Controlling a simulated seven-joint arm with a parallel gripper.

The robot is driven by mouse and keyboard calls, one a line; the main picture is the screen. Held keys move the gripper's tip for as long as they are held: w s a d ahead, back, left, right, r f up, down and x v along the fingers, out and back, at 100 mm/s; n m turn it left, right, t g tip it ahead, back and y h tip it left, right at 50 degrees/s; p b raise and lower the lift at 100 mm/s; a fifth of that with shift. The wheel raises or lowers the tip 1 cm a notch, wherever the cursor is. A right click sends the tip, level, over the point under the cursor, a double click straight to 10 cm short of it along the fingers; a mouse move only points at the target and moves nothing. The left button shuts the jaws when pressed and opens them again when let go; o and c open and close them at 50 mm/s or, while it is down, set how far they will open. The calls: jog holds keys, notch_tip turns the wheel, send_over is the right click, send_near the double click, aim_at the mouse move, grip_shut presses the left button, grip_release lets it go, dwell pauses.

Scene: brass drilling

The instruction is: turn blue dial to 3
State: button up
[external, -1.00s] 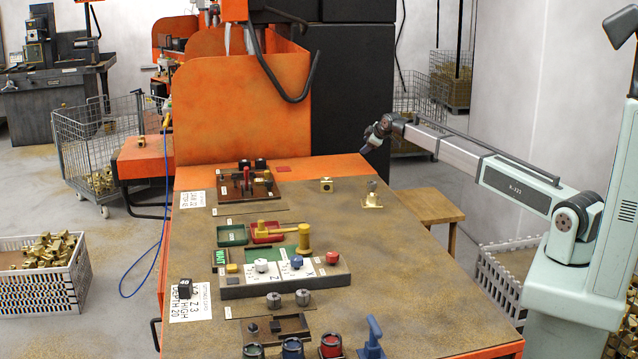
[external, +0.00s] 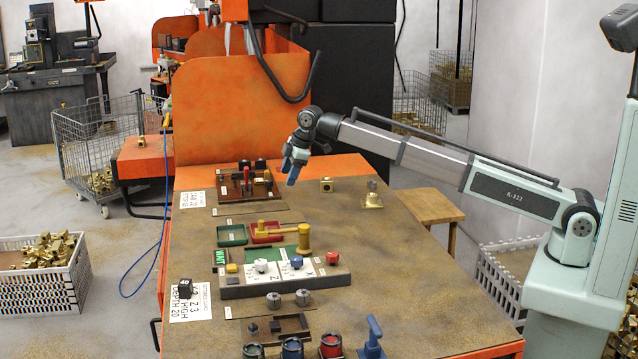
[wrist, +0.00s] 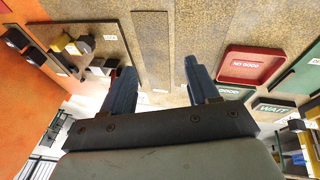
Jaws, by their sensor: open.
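The blue dial (external: 297,262) sits on a white scale plate on the grey-green control box (external: 285,288), right of a white dial (external: 261,266). Its pointer reading is too small to tell. My gripper (external: 291,172) hangs well above the far part of the table, behind the control box and apart from the dial. It is open and empty; its two blue fingers (wrist: 161,85) stand apart in the wrist view. I cannot make out the blue dial clearly in the wrist view.
Cups and a blue-handled tool (external: 373,337) stand at the near edge. The table's right side is mostly clear.

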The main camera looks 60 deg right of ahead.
jog(key=s+a+r+n+g, duration=0.1)
jog(key=s+a+r, duration=0.1)
jog(key=s+a, duration=0.6)
jog(key=s+a+r+n+g, duration=0.2)
jog(key=s+a, duration=0.2)
jog(key=a, duration=0.9)
notch_tip(320, 180, up, 4)
jog(key=n+g, duration=0.1)
jog(key=n, duration=0.1)
send_over(295, 258)
jog(key=shift+h, duration=0.3)
notch_tip(295, 258, down, 14)
jog(key=shift+a, duration=0.1)
jog(key=shift+s, duration=0.1)
jog(key=c, duration=1)
jog(key=shift+m, duration=0.3)
jog(key=shift+c, duration=0.2)
